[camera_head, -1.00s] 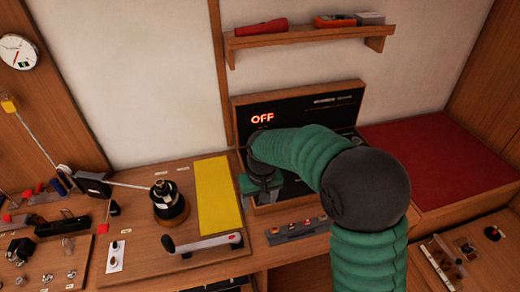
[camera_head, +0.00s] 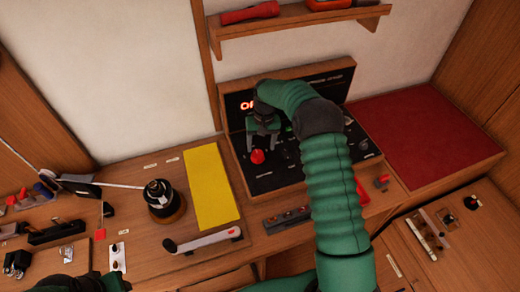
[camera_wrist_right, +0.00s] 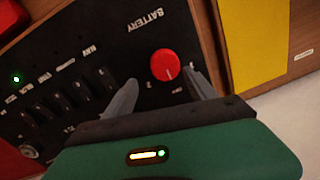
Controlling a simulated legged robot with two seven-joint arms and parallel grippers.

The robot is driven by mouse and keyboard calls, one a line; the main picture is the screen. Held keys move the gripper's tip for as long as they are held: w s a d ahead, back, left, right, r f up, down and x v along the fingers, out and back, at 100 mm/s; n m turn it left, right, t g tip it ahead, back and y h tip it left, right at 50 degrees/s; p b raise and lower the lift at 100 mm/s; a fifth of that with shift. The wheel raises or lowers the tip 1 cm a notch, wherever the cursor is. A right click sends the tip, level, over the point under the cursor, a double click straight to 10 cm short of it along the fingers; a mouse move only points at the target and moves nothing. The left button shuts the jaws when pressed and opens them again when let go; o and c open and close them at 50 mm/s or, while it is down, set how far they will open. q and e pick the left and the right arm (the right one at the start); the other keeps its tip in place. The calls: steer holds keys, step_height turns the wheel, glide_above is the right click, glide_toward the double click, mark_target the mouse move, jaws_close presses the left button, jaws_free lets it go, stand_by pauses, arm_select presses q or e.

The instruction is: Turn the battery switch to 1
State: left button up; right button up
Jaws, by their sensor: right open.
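The battery switch is a round red knob (camera_head: 257,156) on the black panel (camera_head: 285,178). In the right wrist view the knob (camera_wrist_right: 165,65) shows a white pointer mark beside the word BATTERY; the position marks are too small to read. My right gripper (camera_head: 264,143) is open just above the knob. In the wrist view its fingertips (camera_wrist_right: 161,78) stand on either side of the knob, with gaps, and contact does not show. The red display (camera_head: 247,105) is partly hidden by my right arm. A dark green part of my left arm shows at the lower left; its fingers cannot be made out.
A row of small black switches (camera_wrist_right: 75,95) and a green light sit beside the knob. A yellow sheet (camera_head: 210,185), a winch (camera_head: 162,200) and a lever handle (camera_head: 205,240) lie left of the panel. A red cushion (camera_head: 425,140) is to the right.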

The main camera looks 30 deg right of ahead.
mark_target(258, 154)
steer(key=f, duration=0.1)
steer(key=a+f, duration=0.2)
steer(key=shift+s, duration=0.25)
steer(key=shift+a, duration=0.25)
steer(key=shift+w+d+f, duration=0.1)
steer(key=shift+d+f, duration=0.05)
steer(key=shift+d, duration=0.1)
steer(key=shift+c, duration=0.7)
steer(key=shift+d+f, duration=0.1)
steer(key=shift+d, duration=0.15)
steer(key=shift+c, duration=1.2)
steer(key=shift+d, duration=0.25)
steer(key=c, duration=0.5)
arm_select(q)
steer(key=shift+s+a+r, duration=0.15)
steer(key=shift+a+r, duration=0.2)
steer(key=shift+a, duration=0.4)
arm_select(e)
steer(key=shift+a, duration=0.3)
steer(key=c, duration=0.5)
